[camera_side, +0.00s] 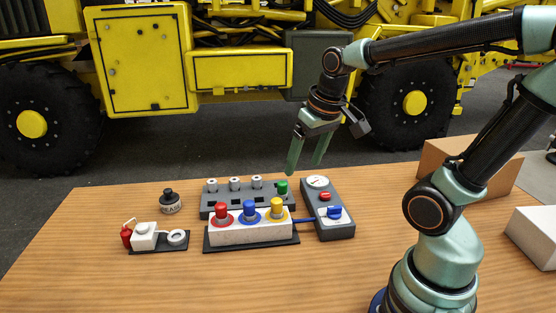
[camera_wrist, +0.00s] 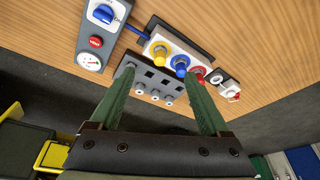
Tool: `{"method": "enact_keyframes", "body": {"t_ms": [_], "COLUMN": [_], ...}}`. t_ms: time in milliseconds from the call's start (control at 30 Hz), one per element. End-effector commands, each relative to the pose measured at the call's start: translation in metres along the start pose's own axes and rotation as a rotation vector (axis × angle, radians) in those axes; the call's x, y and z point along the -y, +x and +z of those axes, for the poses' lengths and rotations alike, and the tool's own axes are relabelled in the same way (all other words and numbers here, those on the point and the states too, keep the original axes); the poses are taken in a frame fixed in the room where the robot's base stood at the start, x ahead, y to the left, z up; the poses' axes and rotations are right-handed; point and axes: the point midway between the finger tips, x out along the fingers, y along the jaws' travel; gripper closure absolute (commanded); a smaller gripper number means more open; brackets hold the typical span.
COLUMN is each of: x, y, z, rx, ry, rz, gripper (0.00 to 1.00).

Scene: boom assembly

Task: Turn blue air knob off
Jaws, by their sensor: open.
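The blue air knob (camera_side: 334,212) sits on the lower end of a grey control panel (camera_side: 334,231), on a white plate, at the right of the fixtures. It also shows in the wrist view (camera_wrist: 103,14) at the upper left. A red button (camera_side: 324,196) and a round gauge (camera_side: 317,181) are above it on the same panel. My gripper (camera_side: 304,170) hangs over the back of the table, above and behind the panel, with its two green fingers apart and empty. In the wrist view my gripper (camera_wrist: 163,100) points toward the grey rack, with the knob off to the left.
A white block (camera_side: 250,232) with red, blue and yellow fittings stands left of the panel, joined by a blue hose (camera_side: 303,220). Behind it is a grey rack (camera_side: 208,200) with a green fitting. A grease jar (camera_side: 171,204) is farther left. Cardboard (camera_side: 455,163) stands right.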

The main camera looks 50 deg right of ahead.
Motion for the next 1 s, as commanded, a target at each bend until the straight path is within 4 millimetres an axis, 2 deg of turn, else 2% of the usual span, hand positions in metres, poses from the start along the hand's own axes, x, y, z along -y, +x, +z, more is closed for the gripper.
{"method": "enact_keyframes", "body": {"t_ms": [33,200,300,400,500,667,1000], "x": [-0.020,-0.077,-0.102,-0.119,-0.127,-0.129,-0.129], "y": [0.009,0.031,0.041,0.047,0.051,0.062,0.120], "z": [-0.003,-0.004,0.000,0.004,0.007,0.010,0.031], "rx": [0.051,0.185,0.244,0.282,0.301,0.307,0.311], "ry": [0.079,0.300,0.398,0.464,0.496,0.503,0.501], "rz": [0.022,0.070,0.085,0.094,0.097,0.098,0.097], "gripper": [0.20,0.20,0.20,0.20,0.20,0.20,0.20]}}
